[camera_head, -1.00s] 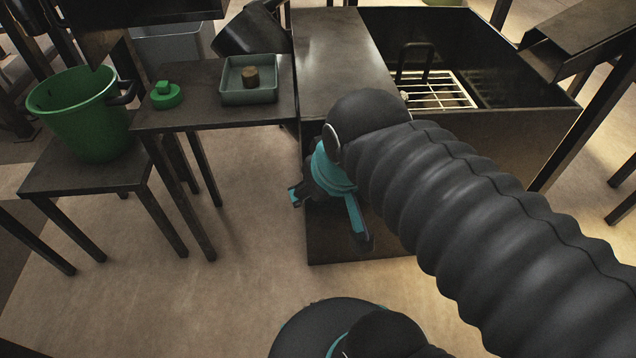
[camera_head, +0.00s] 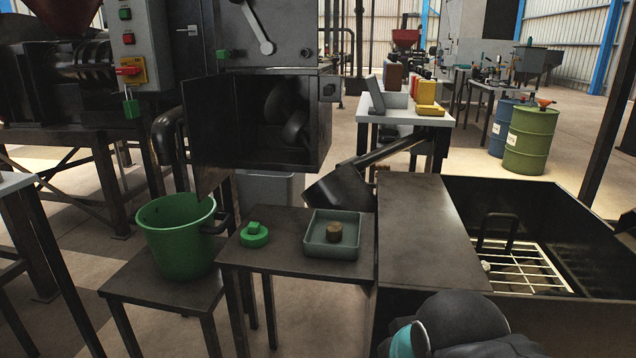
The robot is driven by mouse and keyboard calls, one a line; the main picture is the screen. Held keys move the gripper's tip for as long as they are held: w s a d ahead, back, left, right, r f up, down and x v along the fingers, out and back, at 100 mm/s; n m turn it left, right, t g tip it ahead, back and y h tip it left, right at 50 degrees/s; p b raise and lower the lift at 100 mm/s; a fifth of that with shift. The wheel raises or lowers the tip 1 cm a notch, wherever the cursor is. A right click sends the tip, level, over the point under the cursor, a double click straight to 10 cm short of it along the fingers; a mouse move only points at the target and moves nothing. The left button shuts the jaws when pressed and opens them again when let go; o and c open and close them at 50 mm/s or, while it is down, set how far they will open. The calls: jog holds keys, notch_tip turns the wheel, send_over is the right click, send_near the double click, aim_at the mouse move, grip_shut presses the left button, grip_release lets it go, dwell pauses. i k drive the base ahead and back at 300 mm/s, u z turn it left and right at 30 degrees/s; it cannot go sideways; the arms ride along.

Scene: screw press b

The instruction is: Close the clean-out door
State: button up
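The clean-out door (camera_head: 207,138) is a dark flat panel on the press. It stands swung open at the left side of a dark box-like housing (camera_head: 322,125). The housing's opening faces me, and dark rounded parts show inside it. A small latch-like block (camera_head: 329,90) sits at the housing's upper right edge. Only a dark rounded part of my arm with a teal band shows at the bottom edge, well below and to the right of the door. My gripper's fingers are out of view.
A green bucket (camera_head: 178,240) stands on a low stand below the door. A table (camera_head: 290,223) holds a green knob-like piece (camera_head: 254,235) and a grey tray (camera_head: 322,250) with a brown cylinder. A large dark bin (camera_head: 532,215) with a grate stands at right.

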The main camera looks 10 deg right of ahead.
aim_at(209, 121)
jog(key=u, duration=0.45)
jog(key=k, duration=0.55)
jog(key=u, duration=0.85)
jog(key=i, duration=1.05)
jog(key=z, duration=0.65)
